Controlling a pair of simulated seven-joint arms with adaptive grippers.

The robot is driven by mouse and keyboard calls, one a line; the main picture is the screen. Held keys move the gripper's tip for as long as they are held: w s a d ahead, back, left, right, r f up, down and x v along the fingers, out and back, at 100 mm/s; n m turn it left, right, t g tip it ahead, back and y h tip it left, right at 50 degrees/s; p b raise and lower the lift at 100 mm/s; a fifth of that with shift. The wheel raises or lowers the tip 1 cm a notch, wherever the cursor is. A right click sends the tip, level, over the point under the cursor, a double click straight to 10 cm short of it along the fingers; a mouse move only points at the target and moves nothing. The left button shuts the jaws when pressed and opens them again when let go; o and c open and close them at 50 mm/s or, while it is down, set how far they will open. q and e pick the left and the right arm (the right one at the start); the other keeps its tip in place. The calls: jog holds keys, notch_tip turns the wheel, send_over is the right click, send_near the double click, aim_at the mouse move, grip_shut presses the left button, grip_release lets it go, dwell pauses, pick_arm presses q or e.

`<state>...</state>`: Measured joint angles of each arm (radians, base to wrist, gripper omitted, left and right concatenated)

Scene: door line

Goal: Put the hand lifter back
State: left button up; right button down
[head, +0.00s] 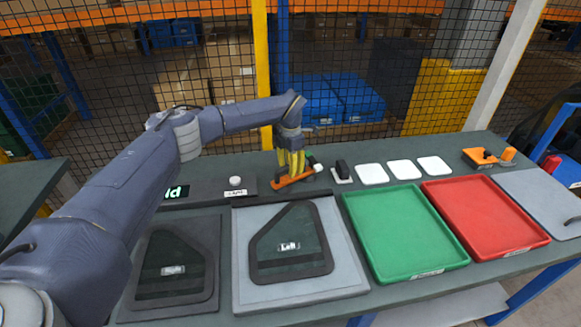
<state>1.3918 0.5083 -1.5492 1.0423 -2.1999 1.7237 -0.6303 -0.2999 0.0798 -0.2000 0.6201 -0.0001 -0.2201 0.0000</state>
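My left gripper (291,168), with yellow and dark fingers, points down at the back of the bench, behind the glass marked Left. An orange piece (281,184), which looks like the hand lifter or its rest, lies right at the fingertips. The fingers overlap it, and I cannot tell whether they grip it or only stand over it. A small black and white part (314,165) shows just right of the fingers. Another orange tool with a dark part (481,156) stands at the back right of the bench. My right gripper is not in view.
A green tray (405,232) and a red tray (486,216) are empty. Dark door glass pieces marked Left (290,262) and Right (173,283) lie in front on panels. A black block (342,169) and white pads (372,174) line the back. A mesh fence (360,60) stands behind.

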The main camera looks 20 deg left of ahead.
pick_arm(q)
jog(key=shift+r, duration=0.15)
notch_tip(320, 180, up, 12)
dwell(0.6)
dwell(0.4)
